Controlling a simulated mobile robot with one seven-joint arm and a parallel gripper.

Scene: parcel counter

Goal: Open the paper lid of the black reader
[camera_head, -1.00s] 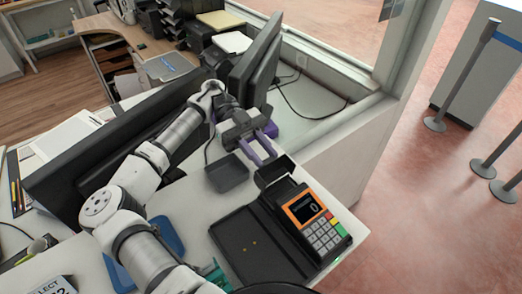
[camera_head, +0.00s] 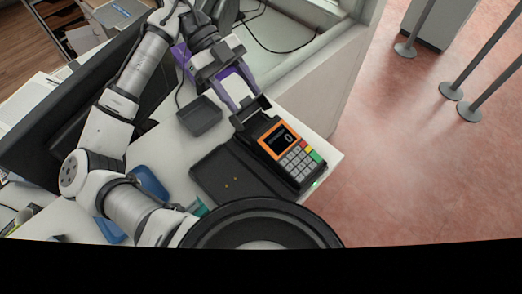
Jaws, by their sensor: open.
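The black reader (camera_head: 288,152) stands at the counter's right end, with an orange-framed screen showing 0 and a keypad. Its paper lid (camera_head: 251,113) is at the far end, behind the screen. The lid appears tilted up from the body; its exact angle is hard to tell. My gripper (camera_head: 243,99) is open, with purple fingers pointing at the lid from the far side. The fingertips are very close to the lid, and I cannot tell whether they touch it. Nothing shows between the fingers.
A flat black tray (camera_head: 225,183) lies left of the reader. A small dark box (camera_head: 199,116) sits left of my gripper. A large monitor (camera_head: 60,120) stands at left. The counter's right edge drops to the red floor (camera_head: 420,190).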

